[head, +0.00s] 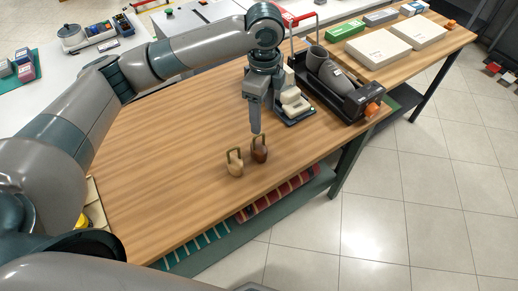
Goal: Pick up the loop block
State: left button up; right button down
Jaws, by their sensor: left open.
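Two small blocks with upright loop handles stand side by side on the wooden table (160,130), near its front edge. One is a tan loop block (235,167). The other is a dark brown loop block (259,153), just to its right and slightly farther back. My left gripper (256,130) points down with its fingertips right above or at the handle of the dark brown block. It is open, and its fingers overlap in this view. I cannot tell whether they straddle the handle. My right gripper is not in view.
Behind my left gripper stands a dark stand with cream pads (293,103). To its right is a black tray (360,108) with a grey boot-like object (335,76). White boxes (375,48) lie farther right. The table's left and middle are clear.

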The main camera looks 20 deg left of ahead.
pick_arm(q)
jog(key=p, duration=0.3)
send_over(262, 147)
notch_tip(262, 147, down, 10)
jog(key=shift+s+d+f, duration=0.1)
jog(key=shift+s+f, duration=0.05)
jog(key=shift+f, duration=0.7)
jog(key=shift+f+p, duration=0.75)
notch_tip(262, 147, down, 2)
jog(key=shift+f+p, duration=0.1)
jog(key=shift+p, duration=0.4)
jog(key=shift+f, duration=0.75)
jog(key=c, duration=1.2)
